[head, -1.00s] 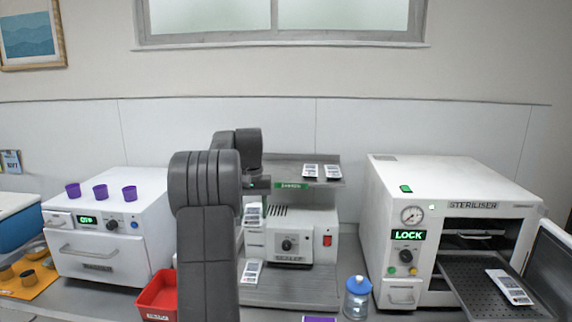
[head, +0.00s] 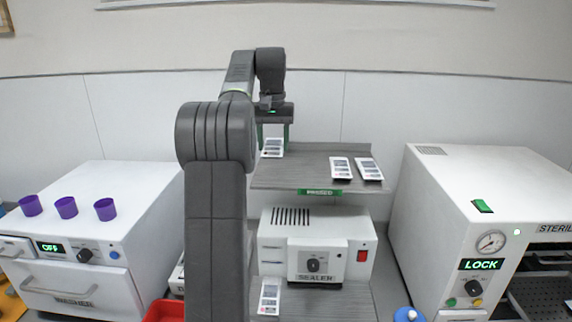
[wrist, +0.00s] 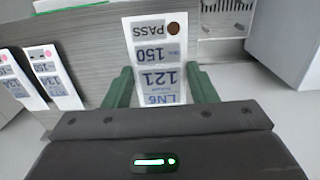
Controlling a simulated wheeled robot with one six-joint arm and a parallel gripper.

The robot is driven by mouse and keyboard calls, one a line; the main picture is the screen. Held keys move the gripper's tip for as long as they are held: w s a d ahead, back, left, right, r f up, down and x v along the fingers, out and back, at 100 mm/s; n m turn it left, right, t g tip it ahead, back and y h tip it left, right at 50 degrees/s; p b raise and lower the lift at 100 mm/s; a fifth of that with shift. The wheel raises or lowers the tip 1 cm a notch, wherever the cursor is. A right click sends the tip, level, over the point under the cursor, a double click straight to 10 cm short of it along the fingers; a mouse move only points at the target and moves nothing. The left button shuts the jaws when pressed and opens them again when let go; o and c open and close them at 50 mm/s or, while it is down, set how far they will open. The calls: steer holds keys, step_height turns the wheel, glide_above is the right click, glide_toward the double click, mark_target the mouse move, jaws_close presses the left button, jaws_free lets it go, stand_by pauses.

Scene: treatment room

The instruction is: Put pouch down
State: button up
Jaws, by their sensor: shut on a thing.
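My gripper (head: 273,128) is at the left end of the upper shelf (head: 300,176) above the sealer. Its green fingers are shut on a white pouch (head: 272,148), held by its near part between them in the wrist view (wrist: 157,55). The pouch is marked PASS, 150, 121 and LN6, with a brown dot. It is over the shelf or at its surface; I cannot tell whether it touches. Two other pouches (head: 341,168) (head: 369,169) lie side by side on the right of this shelf, apart from the held one.
The sealer (head: 315,240) stands below the shelf, with another pouch (head: 270,295) in front of it. A white steriliser (head: 470,215) reading LOCK is at right. A white unit (head: 110,215) with purple cups (head: 67,207) is at left. Shelf space between the held pouch and the others is clear.

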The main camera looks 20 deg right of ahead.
mark_target(273, 144)
steer(key=shift+f, duration=3.6)
steer(key=shift+f, duration=0.1)
steer(key=o, duration=1)
steer(key=shift+c, duration=0.2)
steer(key=shift+r, duration=3.9)
steer(key=shift+f, duration=0.1)
step_height(273, 144, down, 8)
steer(key=shift+r, duration=2.4)
